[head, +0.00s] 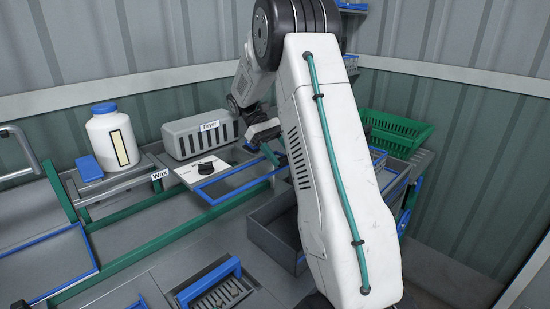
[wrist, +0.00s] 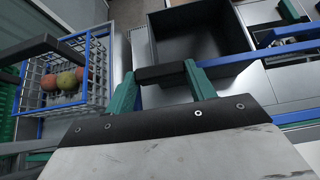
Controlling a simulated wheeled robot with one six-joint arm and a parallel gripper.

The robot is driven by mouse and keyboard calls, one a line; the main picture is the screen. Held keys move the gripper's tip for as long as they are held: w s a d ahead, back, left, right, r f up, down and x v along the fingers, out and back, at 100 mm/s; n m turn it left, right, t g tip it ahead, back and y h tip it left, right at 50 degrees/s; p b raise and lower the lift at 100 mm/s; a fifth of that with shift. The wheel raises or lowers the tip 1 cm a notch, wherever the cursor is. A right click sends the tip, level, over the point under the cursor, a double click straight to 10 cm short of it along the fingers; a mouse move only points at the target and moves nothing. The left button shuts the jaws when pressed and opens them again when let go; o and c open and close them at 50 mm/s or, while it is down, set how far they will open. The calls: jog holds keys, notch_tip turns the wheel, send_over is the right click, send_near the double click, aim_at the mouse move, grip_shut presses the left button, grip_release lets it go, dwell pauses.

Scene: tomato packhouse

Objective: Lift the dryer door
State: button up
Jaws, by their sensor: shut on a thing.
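The dryer (head: 185,143) is a grey slotted housing labelled "Dryer", at centre left in the head view. A blue-edged frame (head: 212,197) lies in front of it and runs toward my gripper (head: 272,152). In the wrist view, the green fingers of my gripper (wrist: 160,85) are closed on a short dark bar (wrist: 160,73). It looks like the dryer door's handle, in line with a blue rail (wrist: 265,52) on the right. My arm hides part of this area in the head view, and I cannot tell how far the door is raised.
A wire basket (wrist: 98,88) with a blue rim holds a few tomatoes (wrist: 67,80) at left in the wrist view. An empty dark bin (wrist: 200,40) is ahead. A white jar (head: 100,140) and green crate (head: 400,133) stand to either side in the head view.

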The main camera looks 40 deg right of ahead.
jog(key=shift+w+r+g, duration=0.2)
jog(key=shift+r+g, duration=0.05)
jog(key=shift+g, duration=0.25)
jog(key=o, duration=1.4)
jog(key=shift+r, duration=0.1)
